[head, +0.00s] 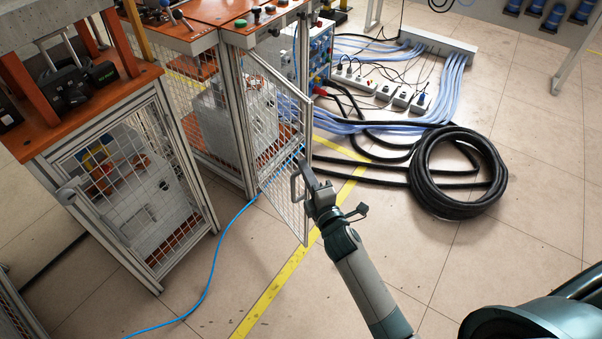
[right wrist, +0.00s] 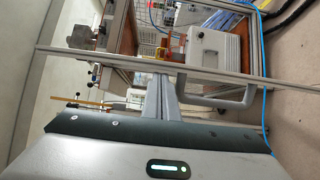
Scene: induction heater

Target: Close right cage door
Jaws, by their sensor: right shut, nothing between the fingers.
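The right cage door (head: 277,165) is a wire-mesh panel in a grey metal frame. It stands swung open from the right cabinet, with its free edge towards me. A grey bar handle (head: 294,184) sits near that free edge; it also shows in the right wrist view (right wrist: 236,101). My right gripper (head: 308,178) is shut and empty, right beside the handle and the door's free edge. In the right wrist view its closed fingers (right wrist: 162,82) reach the door's frame bar (right wrist: 205,73); I cannot tell whether they touch it. My left gripper is not in view.
A left cage (head: 130,195) with an orange top stands nearby. A blue cable (head: 213,262) runs across the floor below the door. A black hose coil (head: 458,205) and a power strip (head: 385,91) lie to the right. Floor near the yellow line (head: 275,290) is mostly clear.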

